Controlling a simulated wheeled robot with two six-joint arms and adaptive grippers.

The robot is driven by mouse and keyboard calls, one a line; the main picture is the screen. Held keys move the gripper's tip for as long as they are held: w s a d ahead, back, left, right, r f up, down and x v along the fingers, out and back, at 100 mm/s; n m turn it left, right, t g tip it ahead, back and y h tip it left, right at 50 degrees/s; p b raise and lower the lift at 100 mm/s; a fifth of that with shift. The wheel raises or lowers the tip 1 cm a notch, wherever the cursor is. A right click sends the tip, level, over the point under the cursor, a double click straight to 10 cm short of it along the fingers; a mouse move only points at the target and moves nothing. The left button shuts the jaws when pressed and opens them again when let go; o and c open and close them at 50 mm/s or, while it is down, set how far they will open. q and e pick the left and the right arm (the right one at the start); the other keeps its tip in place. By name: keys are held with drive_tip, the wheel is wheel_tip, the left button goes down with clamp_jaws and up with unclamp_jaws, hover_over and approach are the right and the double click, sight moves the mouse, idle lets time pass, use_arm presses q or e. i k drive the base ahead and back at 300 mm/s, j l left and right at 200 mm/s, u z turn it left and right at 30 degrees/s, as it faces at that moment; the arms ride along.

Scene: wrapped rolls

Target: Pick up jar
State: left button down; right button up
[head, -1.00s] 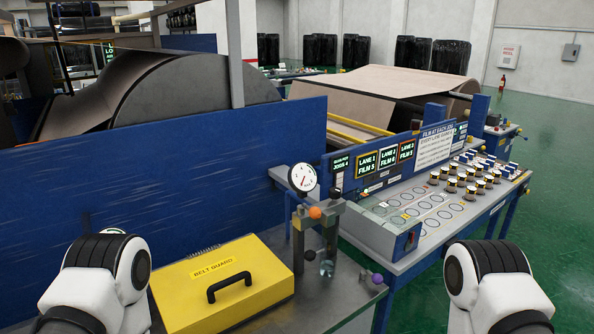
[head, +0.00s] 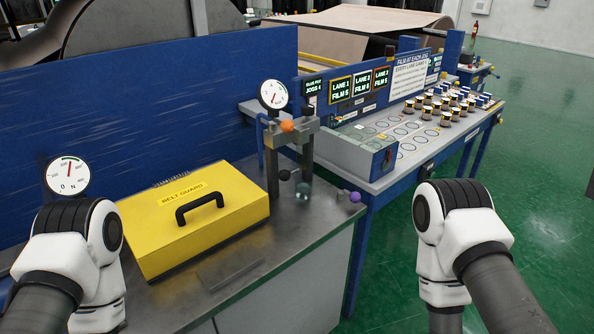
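Several small jars (head: 446,108) with gold and white bodies and dark lids stand grouped on the right part of the blue-framed bench (head: 400,170). A small, glassy rounded thing (head: 303,191) sits low at the metal stand (head: 309,150) on the steel counter; I cannot tell whether it is a jar. Only white and black links of my two arms show, low at the left and right of the head view. Neither gripper is in view, so nothing shows of what they hold.
A yellow belt guard box (head: 180,225) with a black handle lies on the steel counter (head: 270,255). A blue panel (head: 130,120) stands behind it. Dial gauges (head: 272,95) stand nearby. Empty marked circles (head: 405,128) lie left of the jars. Green floor (head: 540,150) is open at right.

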sight(304, 188)
drive_tip(key=i+l+u, duration=0.1)
drive_tip(key=l, duration=0.25)
drive_tip(key=i+l, duration=0.15)
drive_tip(key=l, duration=0.2)
drive_tip(key=i+l+u, duration=0.15)
drive_tip(key=l, duration=0.5)
drive_tip(key=i+u, duration=0.05)
